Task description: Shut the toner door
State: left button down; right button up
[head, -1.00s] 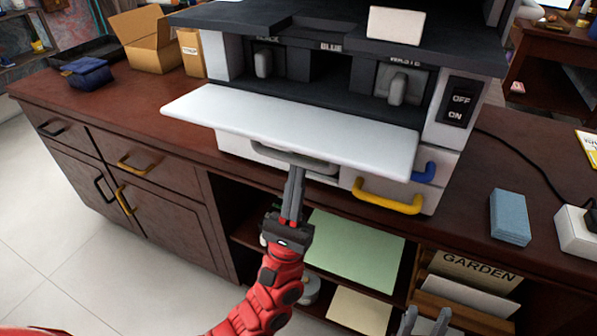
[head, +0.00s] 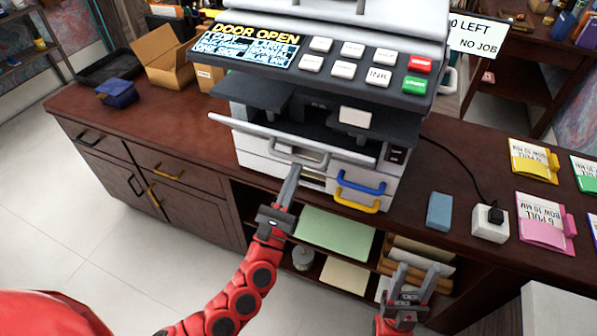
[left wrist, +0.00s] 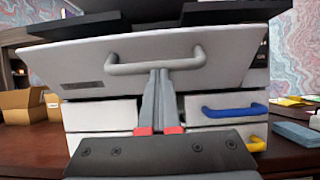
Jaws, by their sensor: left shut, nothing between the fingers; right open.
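The toner door (head: 250,133) is a white flap on the front of the copier. It is tilted up partway, with a dark gap above it. Its grey bar handle (head: 297,158) faces me. My left gripper (head: 292,172) is shut and empty, its tips at the door's outer face just under the handle. In the left wrist view, the door (left wrist: 95,65) fills the upper middle and the fingers (left wrist: 160,75) reach up to its handle (left wrist: 155,64), seemingly touching. My right gripper (head: 413,270) is open and empty, low in front of the desk shelves.
The copier panel (head: 315,60) reads "DOOR OPEN". Drawers with a blue handle (head: 360,183) and a yellow handle (head: 357,201) sit below the door. A blue block (head: 440,211) and a white socket box (head: 489,223) lie to the right. Cardboard box (head: 173,66) stands left.

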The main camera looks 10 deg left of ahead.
aim_at(300, 143)
pick_arm(q)
jog(key=shift+w+d+r+g+y+p, duration=0.15)
jog(key=shift+w+r+g+p, duration=0.5)
jog(key=shift+p, duration=2.35)
jog(key=shift+w+d+r+g+y+p, duration=0.2)
jog(key=shift+r+g+p, duration=0.9)
jog(key=shift+p, duration=1.9)
jog(key=shift+w+r+g+y+p, duration=0.35)
jog(key=shift+r+g+p, duration=0.55)
jog(key=shift+p, duration=2.1)
jog(key=shift+w+d+r+t+p, duration=0.15)
jog(key=shift+w+r+t+p, duration=0.2)
jog(key=shift+r+p, duration=0.2)
jog(key=shift+w+r+p, duration=0.2)
jog(key=shift+w+p, duration=0.25)
